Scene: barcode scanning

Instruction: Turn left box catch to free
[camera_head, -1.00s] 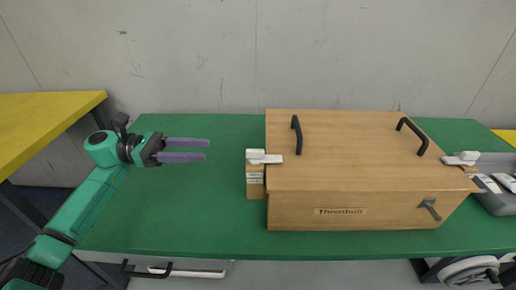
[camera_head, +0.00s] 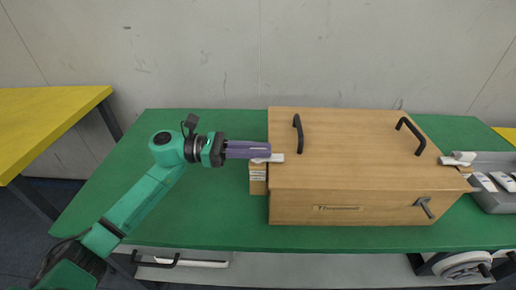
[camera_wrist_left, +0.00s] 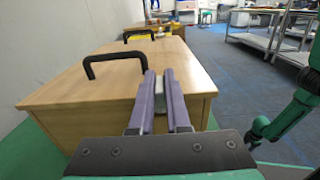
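A wooden box (camera_head: 350,180) with a hinged-looking lid stands on the green table. The left box catch (camera_head: 276,158) is a small white piece at the box's left side, partly hidden behind my fingers. My left gripper (camera_head: 268,151) reaches it from the left, its two purple fingers close together. In the left wrist view the fingers (camera_wrist_left: 160,85) stand on both sides of the white catch (camera_wrist_left: 160,95) and look closed on it. A second white catch (camera_head: 458,159) sits on the box's right side.
Two black handles (camera_head: 298,134) (camera_head: 411,135) stand on the lid. A grey tray (camera_head: 490,198) with pale items is at the right. The green table (camera_head: 120,200) is clear to the left.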

